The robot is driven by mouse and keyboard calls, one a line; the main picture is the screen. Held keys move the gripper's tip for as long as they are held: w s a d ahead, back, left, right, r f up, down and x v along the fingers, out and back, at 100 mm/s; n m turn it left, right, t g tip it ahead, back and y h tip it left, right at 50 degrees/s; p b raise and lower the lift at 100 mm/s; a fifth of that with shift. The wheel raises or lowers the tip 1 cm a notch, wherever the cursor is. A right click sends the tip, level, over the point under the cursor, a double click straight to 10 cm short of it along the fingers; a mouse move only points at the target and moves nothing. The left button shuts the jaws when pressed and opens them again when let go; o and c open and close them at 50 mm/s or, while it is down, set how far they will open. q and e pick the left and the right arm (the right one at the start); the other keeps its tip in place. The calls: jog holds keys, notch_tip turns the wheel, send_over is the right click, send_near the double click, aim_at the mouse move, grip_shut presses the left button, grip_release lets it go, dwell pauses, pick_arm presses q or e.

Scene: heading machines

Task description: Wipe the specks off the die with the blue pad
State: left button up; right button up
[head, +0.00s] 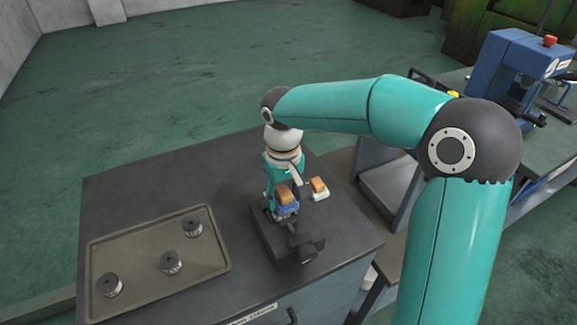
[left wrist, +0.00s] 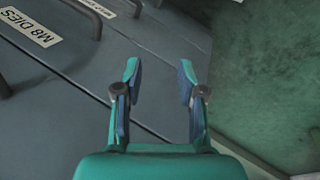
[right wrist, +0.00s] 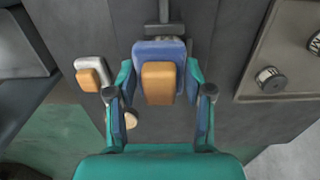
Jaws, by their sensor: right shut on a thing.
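My right gripper (head: 283,189) reaches down over a dark vise-like block (head: 276,240) on the bench. In the right wrist view its fingers (right wrist: 159,80) are closed on the sides of the blue pad (right wrist: 158,50), which has a tan grip block on top. The blue pad also shows in the head view (head: 287,209), low over the block. I cannot tell whether it touches anything. No die shows at the block; the pad and gripper cover that spot, and no specks are visible. My left gripper (left wrist: 158,85) is open and empty beside the drawer fronts.
A white pad (head: 320,194) with a tan grip lies right of the vise block. A tray (head: 220,262) with three round metal pieces lies at the bench's left. A blue machine (head: 512,60) stands at back right. The bench's back left is clear.

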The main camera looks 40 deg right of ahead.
jog(key=shift+d, duration=0.5)
jog(key=r+p, duration=0.1)
jog(key=r, duration=0.1)
jog(key=shift+s+d+r+p, duration=0.2)
jog(key=shift+r+p, duration=0.1)
jog(key=shift+p, duration=0.1)
notch_tip(320, 180, up, 6)
jog(key=p, duration=0.4)
jog(key=shift+a+f+p, duration=0.15)
jog(key=shift+f+p, duration=0.1)
jog(key=shift+p, duration=0.05)
